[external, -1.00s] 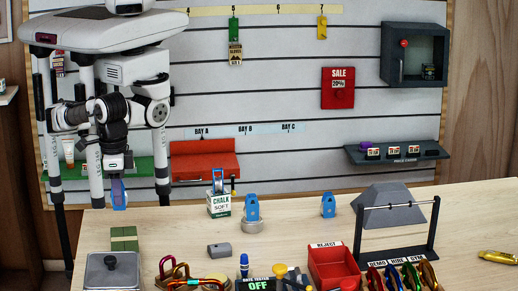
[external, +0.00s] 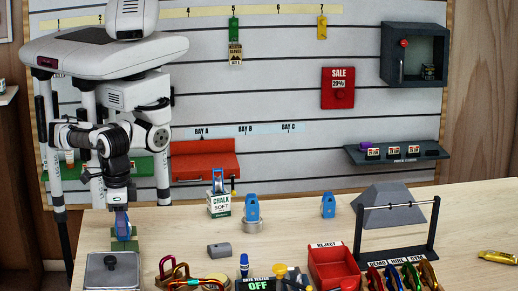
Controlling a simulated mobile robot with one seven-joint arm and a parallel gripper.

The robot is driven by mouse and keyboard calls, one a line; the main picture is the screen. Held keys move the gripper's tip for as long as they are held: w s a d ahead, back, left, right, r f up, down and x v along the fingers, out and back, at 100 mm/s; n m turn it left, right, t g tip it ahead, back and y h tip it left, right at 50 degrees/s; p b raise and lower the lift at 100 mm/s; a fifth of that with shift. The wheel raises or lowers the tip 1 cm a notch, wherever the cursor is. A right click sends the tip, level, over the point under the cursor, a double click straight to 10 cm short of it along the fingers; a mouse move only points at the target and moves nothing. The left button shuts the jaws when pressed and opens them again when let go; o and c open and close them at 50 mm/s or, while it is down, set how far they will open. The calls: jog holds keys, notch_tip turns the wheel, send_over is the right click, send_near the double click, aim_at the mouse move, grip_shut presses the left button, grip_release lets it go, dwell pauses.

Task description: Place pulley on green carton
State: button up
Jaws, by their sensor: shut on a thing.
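A chalk box (external: 219,205) with a blue-framed item on top stands right of the carton. A grey lidded box (external: 112,272) and several carabiners (external: 172,270) are in front. A small grey block (external: 219,250) and a red reject bin (external: 333,267) lie further right.

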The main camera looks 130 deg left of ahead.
jog(key=o, duration=1)
jog(key=shift+f, duration=0.1)
notch_tip(320, 180, up, 12)
jog(key=shift+r, duration=0.15)
